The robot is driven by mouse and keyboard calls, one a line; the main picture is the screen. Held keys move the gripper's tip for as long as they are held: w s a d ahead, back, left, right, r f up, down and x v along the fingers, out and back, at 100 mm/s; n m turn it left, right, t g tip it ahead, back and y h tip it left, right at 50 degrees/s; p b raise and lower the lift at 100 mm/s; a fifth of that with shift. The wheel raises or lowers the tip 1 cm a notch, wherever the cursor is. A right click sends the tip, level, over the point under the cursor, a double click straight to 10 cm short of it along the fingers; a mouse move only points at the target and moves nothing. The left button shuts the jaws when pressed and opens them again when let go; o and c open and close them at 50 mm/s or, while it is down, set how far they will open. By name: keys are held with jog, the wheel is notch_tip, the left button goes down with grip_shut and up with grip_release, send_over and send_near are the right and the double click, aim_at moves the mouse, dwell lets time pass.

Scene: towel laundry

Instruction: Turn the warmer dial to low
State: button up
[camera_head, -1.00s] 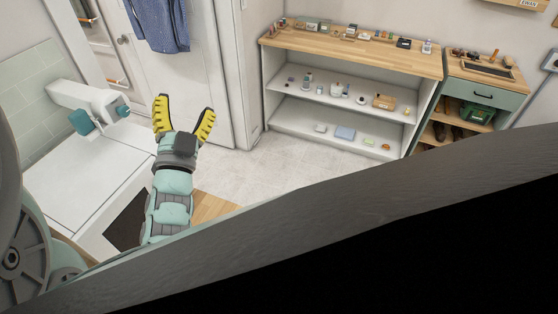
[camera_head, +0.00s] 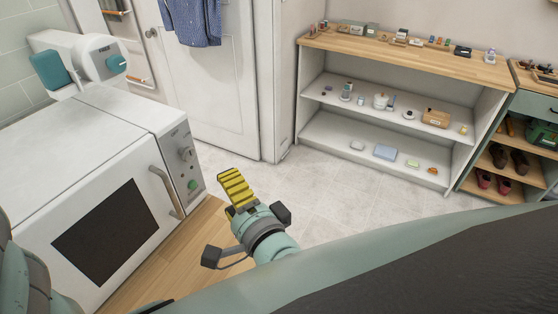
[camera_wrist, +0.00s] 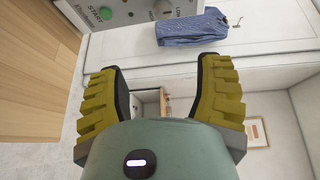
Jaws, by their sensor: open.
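The warmer (camera_head: 90,180) is a white box with a dark window on the left of the head view. Its side panel carries a round grey dial (camera_head: 185,155) above a green button (camera_head: 193,184). The dial (camera_wrist: 164,8) is partly cut off at the top of the wrist view, near printing that seems to include LOW; the button (camera_wrist: 105,14) is marked START. Its exact setting is not clear. My gripper (camera_head: 234,182) is to the right of the panel, apart from it. In the wrist view my gripper (camera_wrist: 157,75) has its yellow fingers spread, with nothing between them.
A curved handle (camera_head: 168,190) sticks out beside the panel. A white device with teal parts (camera_head: 100,58) stands on or behind the warmer. A shelf unit (camera_head: 400,55) with small items stands at the back right. Clear floor (camera_head: 330,190) lies between.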

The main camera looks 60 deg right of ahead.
aim_at(190, 156)
jog(key=shift+n+t+y, duration=0.4)
jog(key=shift+t+y, duration=0.1)
jog(key=p+x, duration=0.1)
jog(key=x, duration=0.3)
jog(key=a+p+x, duration=0.1)
jog(key=x, duration=0.4)
jog(key=p+x, duration=0.2)
jog(key=x, duration=0.3)
jog(key=shift+w+a+r, duration=0.1)
jog(key=shift+w+a, duration=0.15)
jog(key=shift+w+d, duration=0.15)
jog(key=shift+w, duration=0.45)
jog(key=shift+c, duration=0.2)
grip_shut()
